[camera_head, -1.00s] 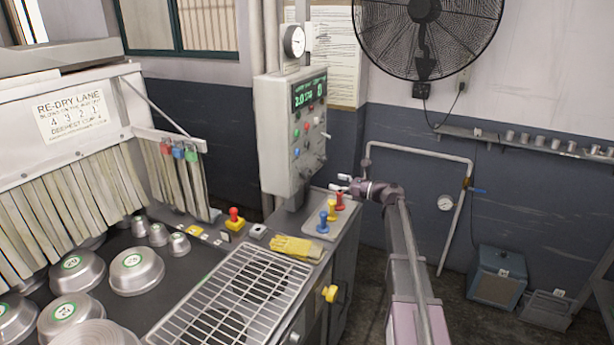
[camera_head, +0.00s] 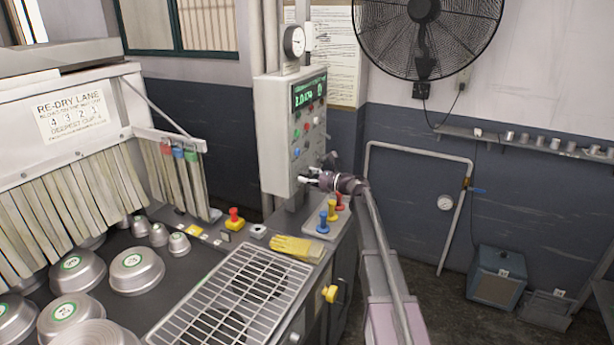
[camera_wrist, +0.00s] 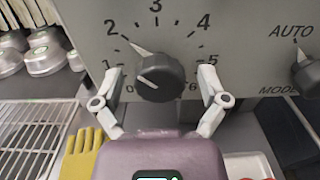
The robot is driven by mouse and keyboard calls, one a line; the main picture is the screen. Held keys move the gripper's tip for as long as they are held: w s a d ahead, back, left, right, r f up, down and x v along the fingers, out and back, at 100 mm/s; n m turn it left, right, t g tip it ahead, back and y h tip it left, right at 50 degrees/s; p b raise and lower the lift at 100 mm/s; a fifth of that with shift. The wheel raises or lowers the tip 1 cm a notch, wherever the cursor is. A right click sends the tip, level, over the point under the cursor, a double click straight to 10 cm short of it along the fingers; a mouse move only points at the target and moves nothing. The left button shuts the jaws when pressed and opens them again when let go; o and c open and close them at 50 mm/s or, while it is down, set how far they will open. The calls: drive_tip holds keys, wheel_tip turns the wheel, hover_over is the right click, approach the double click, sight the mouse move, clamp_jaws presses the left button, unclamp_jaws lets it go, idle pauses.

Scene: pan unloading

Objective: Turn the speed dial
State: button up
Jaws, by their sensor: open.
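The speed dial (camera_wrist: 155,76) is a dark round knob with a pointer, on a grey panel with a scale marked from 0 to 6. In the wrist view its pointer slants up and left, near the 2. My gripper (camera_wrist: 162,82) is open, with one pale finger on each side of the dial. The fingers look apart from the knob, though how far they stand off the panel is hard to tell. In the head view my gripper (camera_head: 308,179) is at the lower part of the control box (camera_head: 275,130), and the dial is hard to make out there.
A second knob (camera_wrist: 306,75) marked AUTO and MODE is to the right of the dial. Below the box are a tray with blue, yellow and red pegs (camera_head: 323,228) and a yellow glove (camera_head: 296,246). A wire rack (camera_head: 235,300) and metal pans (camera_head: 136,270) lie left.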

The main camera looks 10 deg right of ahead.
drive_tip(key=c, duration=1.1)
drive_tip(key=shift+c, duration=0.2)
drive_tip(key=shift+n, duration=0.4)
drive_tip(key=n, duration=0.4)
drive_tip(key=shift+w+r+n, duration=0.1)
drive_tip(key=shift+n, duration=1.9)
